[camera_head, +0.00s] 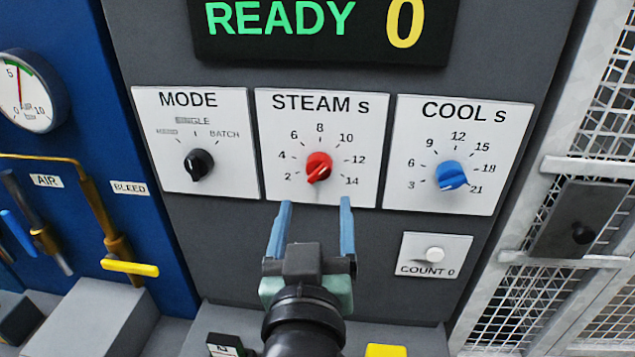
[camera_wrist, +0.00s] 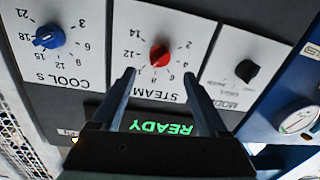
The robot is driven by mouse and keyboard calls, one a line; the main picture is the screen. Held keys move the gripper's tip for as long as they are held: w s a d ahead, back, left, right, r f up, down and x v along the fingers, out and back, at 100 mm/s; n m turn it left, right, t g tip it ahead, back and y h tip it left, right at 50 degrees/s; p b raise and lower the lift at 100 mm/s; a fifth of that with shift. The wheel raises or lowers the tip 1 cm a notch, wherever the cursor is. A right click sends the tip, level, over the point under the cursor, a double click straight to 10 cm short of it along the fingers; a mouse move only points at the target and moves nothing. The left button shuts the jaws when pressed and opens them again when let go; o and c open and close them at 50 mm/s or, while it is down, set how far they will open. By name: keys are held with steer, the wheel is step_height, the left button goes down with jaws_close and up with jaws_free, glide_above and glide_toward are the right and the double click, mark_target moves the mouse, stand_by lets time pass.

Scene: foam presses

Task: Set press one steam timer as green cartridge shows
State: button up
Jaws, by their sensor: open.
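The STEAM s dial plate (camera_head: 365,190) is in the middle of the panel, with a scale from 2 to 14. Its red knob (camera_head: 319,166) has a pale line that seems to slant to the lower left, near the 2 side; the exact setting is hard to read. The knob also shows upside down in the wrist view (camera_wrist: 159,55). My gripper (camera_head: 316,204) is open and empty, its two blue-grey fingers just below the knob in the head view and apart from it. In the wrist view the fingers (camera_wrist: 158,74) point toward the knob. No green cartridge shows.
A MODE dial (camera_head: 199,164) is on the left and a blue COOL s knob (camera_head: 451,176) on the right. A COUNT button (camera_head: 435,254) lies lower right. The display (camera_head: 325,28) above reads READY 0. Yellow-handled pipework (camera_head: 130,268) stands at left, mesh fencing (camera_head: 610,115) at right.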

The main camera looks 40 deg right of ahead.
mark_target(318, 176)
steer(key=p+x, duration=0.2)
steer(key=x, duration=0.5)
steer(key=shift+w+d, duration=0.2)
steer(key=shift+d, duration=0.05)
jaws_close()
